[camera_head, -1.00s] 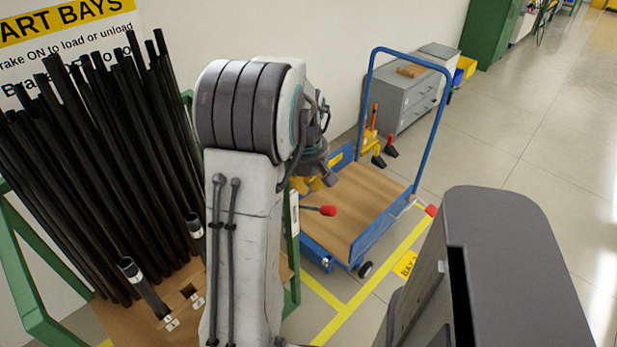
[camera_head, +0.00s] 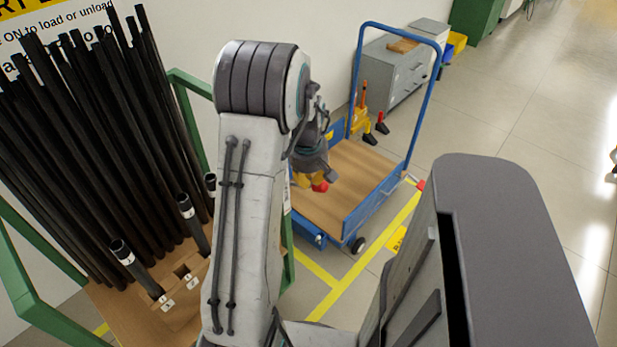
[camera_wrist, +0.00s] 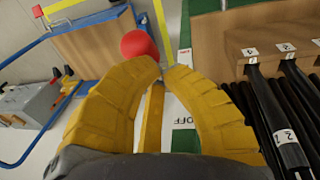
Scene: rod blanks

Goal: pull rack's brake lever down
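The brake lever's red ball knob (camera_head: 320,187) shows at the right side of the rack (camera_head: 32,302), a green frame holding black rods. In the wrist view the knob (camera_wrist: 138,44) is large, just beyond my fingertips and a little left. My gripper (camera_head: 308,181) has yellow fingers, and its tips nearly meet with nothing seen between them; it also shows in the wrist view (camera_wrist: 162,68). I cannot tell whether the fingers touch the knob. The lever's rod is hidden behind the fingers. A white and green plate marked OFF (camera_wrist: 186,140) shows beyond the right finger.
A blue cart (camera_head: 345,190) with a wooden deck stands right of the rack. Grey drawers (camera_head: 390,75) stand behind it. Several black rods (camera_head: 95,150) lean in the rack, close to my arm. Clear floor (camera_head: 490,115) lies at the right.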

